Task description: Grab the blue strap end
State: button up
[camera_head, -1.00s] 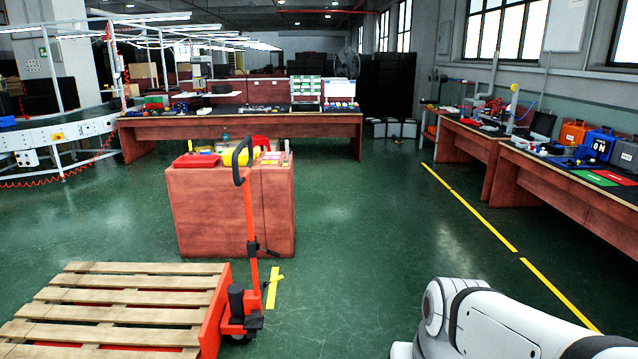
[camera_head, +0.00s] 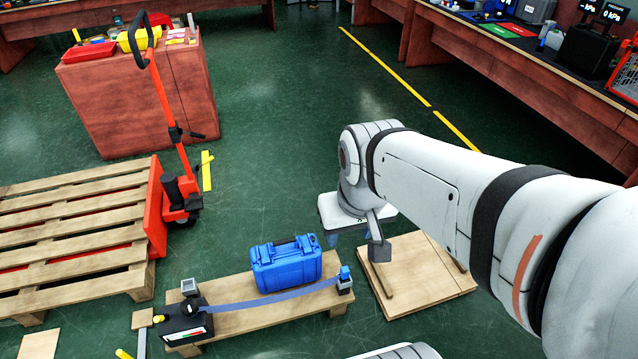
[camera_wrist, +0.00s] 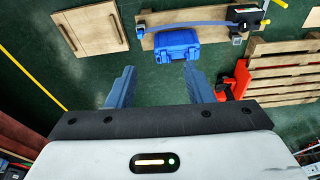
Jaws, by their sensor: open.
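The blue strap (camera_head: 270,302) runs from a black device (camera_head: 186,322) along a low wooden bench (camera_head: 232,322). Its blue end (camera_head: 346,272) sits on a small grey block at the bench's right end. The strap (camera_wrist: 200,24) also shows in the wrist view, with its end (camera_wrist: 141,29) at the upper middle left. My gripper (camera_head: 350,237) is above the floor, behind and near the strap end, apart from it. In the wrist view my gripper (camera_wrist: 159,72) is open and empty, its fingers wide apart.
A blue case (camera_head: 286,264) stands on the bench behind the strap. A wooden board (camera_head: 420,275) lies right of the bench. A pallet (camera_head: 75,235) with an orange pallet jack (camera_head: 180,195) stands left. Open green floor lies behind.

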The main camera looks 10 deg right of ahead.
aim_at(345, 271)
jog(key=k, duration=1.15)
jog(key=z, duration=0.6)
jog(key=i, duration=1.8)
jog(key=u, duration=0.2)
